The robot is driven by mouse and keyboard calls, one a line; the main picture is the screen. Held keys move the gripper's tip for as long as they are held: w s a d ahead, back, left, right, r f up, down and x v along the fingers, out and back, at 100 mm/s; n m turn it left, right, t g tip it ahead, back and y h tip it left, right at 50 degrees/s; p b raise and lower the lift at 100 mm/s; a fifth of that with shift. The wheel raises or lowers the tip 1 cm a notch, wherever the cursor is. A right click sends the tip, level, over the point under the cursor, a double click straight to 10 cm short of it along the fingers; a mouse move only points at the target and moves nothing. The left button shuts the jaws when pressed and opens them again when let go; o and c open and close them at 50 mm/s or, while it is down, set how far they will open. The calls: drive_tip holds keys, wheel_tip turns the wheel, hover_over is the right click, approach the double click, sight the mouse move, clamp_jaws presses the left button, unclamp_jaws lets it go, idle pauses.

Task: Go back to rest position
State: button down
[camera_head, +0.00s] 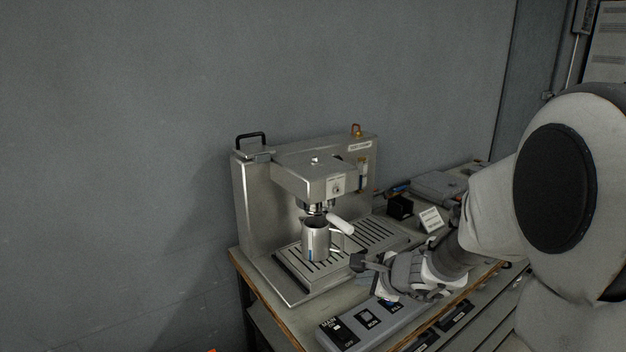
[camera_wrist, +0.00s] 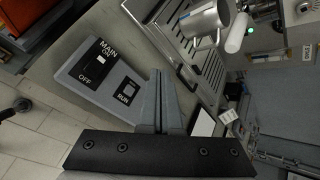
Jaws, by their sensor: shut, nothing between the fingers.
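My gripper (camera_head: 358,263) is shut and empty, low in front of the coffee machine (camera_head: 300,180) and above the switch panel (camera_head: 352,326). In the wrist view its closed fingers (camera_wrist: 155,103) point toward the drip tray, beside the panel (camera_wrist: 100,78) with its MAIN and RUN switches. A metal pitcher (camera_head: 316,240) stands upright on the drip tray (camera_head: 290,285) under the machine's head, left of my gripper. It also shows in the wrist view (camera_wrist: 205,22). My arm comes in from the right side of the head view.
The machine stands on a workbench (camera_head: 243,262) against a grey wall (camera_head: 120,130). A small black box (camera_head: 400,207), a white card (camera_head: 431,219) and a grey case (camera_head: 440,186) lie right of the machine. A green light (camera_wrist: 249,31) glows on the machine. Open space lies left of the bench.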

drive_tip(key=s+a+r+n+g+y, duration=0.2)
drive_tip(key=s+a+r+n, duration=0.4)
drive_tip(key=s+r+n, duration=0.5)
drive_tip(key=s+d+n+h, duration=0.2)
drive_tip(key=s+d+n, duration=0.2)
drive_tip(key=s, duration=0.4)
drive_tip(key=s+d+n+g+h, duration=0.1)
drive_tip(key=s+d+n+h, duration=0.2)
drive_tip(key=s, duration=0.5)
drive_tip(key=d+f+n, duration=0.1)
drive_tip(key=n, duration=0.1)
drive_tip(key=shift+n+h, duration=0.3)
drive_tip(key=shift+n, duration=0.1)
drive_tip(key=shift+w+r, duration=0.1)
